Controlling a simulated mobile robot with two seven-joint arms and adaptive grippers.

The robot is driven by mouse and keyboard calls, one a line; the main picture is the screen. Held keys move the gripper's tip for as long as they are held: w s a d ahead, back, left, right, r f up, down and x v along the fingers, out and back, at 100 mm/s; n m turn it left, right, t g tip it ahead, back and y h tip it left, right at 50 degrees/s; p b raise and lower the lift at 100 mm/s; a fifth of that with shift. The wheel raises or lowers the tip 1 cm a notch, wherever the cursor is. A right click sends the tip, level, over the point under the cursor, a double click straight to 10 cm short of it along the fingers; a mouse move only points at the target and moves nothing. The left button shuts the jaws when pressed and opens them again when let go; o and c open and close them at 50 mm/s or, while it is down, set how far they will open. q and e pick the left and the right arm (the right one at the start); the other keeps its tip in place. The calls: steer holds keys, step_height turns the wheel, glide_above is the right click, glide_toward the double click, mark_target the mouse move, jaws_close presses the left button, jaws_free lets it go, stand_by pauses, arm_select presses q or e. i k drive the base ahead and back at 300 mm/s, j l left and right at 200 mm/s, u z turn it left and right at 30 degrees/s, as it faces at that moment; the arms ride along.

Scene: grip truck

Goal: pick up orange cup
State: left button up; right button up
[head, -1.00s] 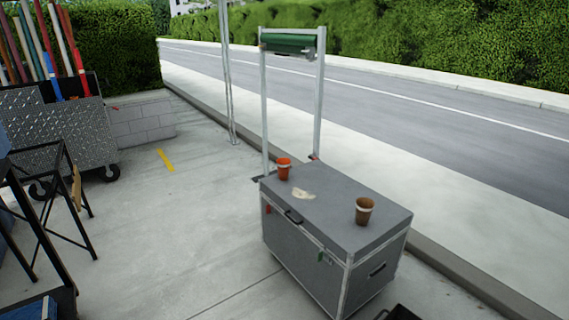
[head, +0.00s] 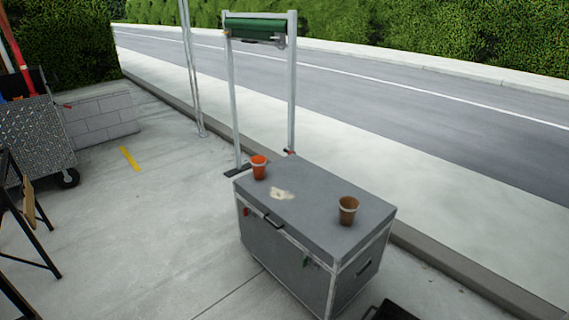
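The orange cup (head: 259,167) stands upright on the far left corner of the grey case (head: 318,206). A brown cup (head: 348,211) with a pale band near its rim stands upright on the right part of the same lid. A pale patch (head: 281,194) lies on the lid between the cups. Neither of my grippers shows in the head view.
A metal frame with a green roll (head: 254,28) stands just behind the case. A diamond-plate cart (head: 35,140) and a black stand (head: 22,215) are at the left. Open concrete (head: 140,230) lies left of the case. A dark object (head: 390,311) sits at the bottom edge.

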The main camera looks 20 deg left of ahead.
mark_target(259, 168)
steer(key=i+j+z, duration=0.15)
steer(key=i+j, duration=0.2)
steer(key=j, duration=0.15)
steer(key=i+j+z, duration=0.15)
steer(key=i+j, duration=0.2)
steer(key=j, duration=0.15)
steer(key=i+j, duration=0.2)
steer(key=j, duration=0.15)
steer(key=i+j, duration=0.45)
steer(key=j, duration=0.25)
steer(key=i+j, duration=0.2)
steer(key=j, duration=0.15)
steer(key=i+j, duration=0.25)
steer(key=j, duration=0.15)
steer(key=l+z, duration=0.05)
